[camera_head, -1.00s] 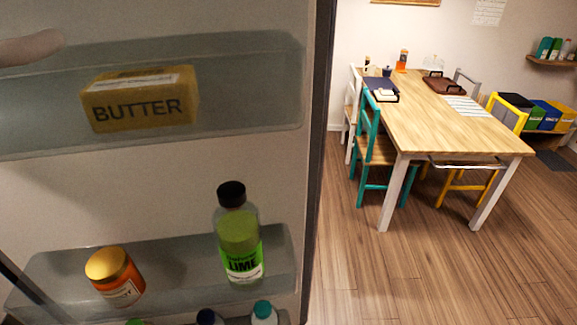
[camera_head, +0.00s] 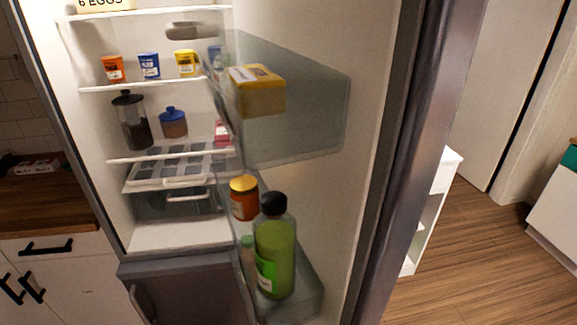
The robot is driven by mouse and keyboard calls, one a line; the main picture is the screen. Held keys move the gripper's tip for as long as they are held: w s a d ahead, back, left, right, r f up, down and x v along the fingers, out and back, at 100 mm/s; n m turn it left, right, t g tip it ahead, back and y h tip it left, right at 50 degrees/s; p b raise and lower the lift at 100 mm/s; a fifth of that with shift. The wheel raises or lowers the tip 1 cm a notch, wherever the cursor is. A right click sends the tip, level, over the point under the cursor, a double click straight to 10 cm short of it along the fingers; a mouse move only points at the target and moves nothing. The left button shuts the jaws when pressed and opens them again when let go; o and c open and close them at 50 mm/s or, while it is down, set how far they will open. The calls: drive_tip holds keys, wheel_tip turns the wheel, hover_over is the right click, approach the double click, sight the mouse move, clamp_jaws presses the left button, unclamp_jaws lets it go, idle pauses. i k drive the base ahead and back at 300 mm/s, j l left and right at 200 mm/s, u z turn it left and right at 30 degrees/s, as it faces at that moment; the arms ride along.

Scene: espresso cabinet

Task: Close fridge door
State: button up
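The fridge (camera_head: 180,236) stands open on the left of the head view, with its lit inside in sight. Its door (camera_head: 375,90) stands open on the right, its pale inner face turned toward the inside and toward me. The door's dark grey edge (camera_head: 430,150) runs down the picture, close to me. An upper clear door shelf (camera_head: 320,110) holds a yellow butter pack (camera_head: 257,92). A lower clear door shelf (camera_head: 305,298) holds an orange jar (camera_head: 243,198) and a green lime bottle (camera_head: 275,255). My gripper is not in view.
Fridge shelves hold several small tubs (camera_head: 149,66), a dark canister (camera_head: 130,120) and a blue-lidded jar (camera_head: 173,122). A wooden counter (camera_head: 45,203) with white cabinets lies left. A white shelf unit (camera_head: 435,200) stands behind the door. Wooden floor (camera_head: 440,280) is clear at right.

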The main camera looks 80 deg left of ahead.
sight(374, 88)
drive_tip(key=i+u, duration=0.2)
drive_tip(key=u, duration=0.3)
drive_tip(key=i+u, duration=0.25)
drive_tip(key=u, duration=0.2)
drive_tip(key=i+u, duration=0.2)
drive_tip(key=u, duration=0.3)
drive_tip(key=i+l+u, duration=0.15)
drive_tip(key=u, duration=0.3)
drive_tip(key=i+l+u, duration=0.15)
drive_tip(key=l+u, duration=0.15)
drive_tip(key=u, duration=0.2)
drive_tip(key=i+u, duration=0.2)
drive_tip(key=u, duration=0.25)
drive_tip(key=i+l+u, duration=0.15)
drive_tip(key=u, duration=0.25)
drive_tip(key=i+l+u, duration=0.15)
drive_tip(key=u, duration=0.3)
drive_tip(key=i+l+u, duration=0.1)
drive_tip(key=l+u, duration=0.2)
drive_tip(key=u, duration=0.15)
drive_tip(key=l+u, duration=0.2)
drive_tip(key=u, duration=0.2)
drive_tip(key=k+z, duration=0.15)
drive_tip(key=k, duration=0.35)
drive_tip(key=l, duration=0.1)
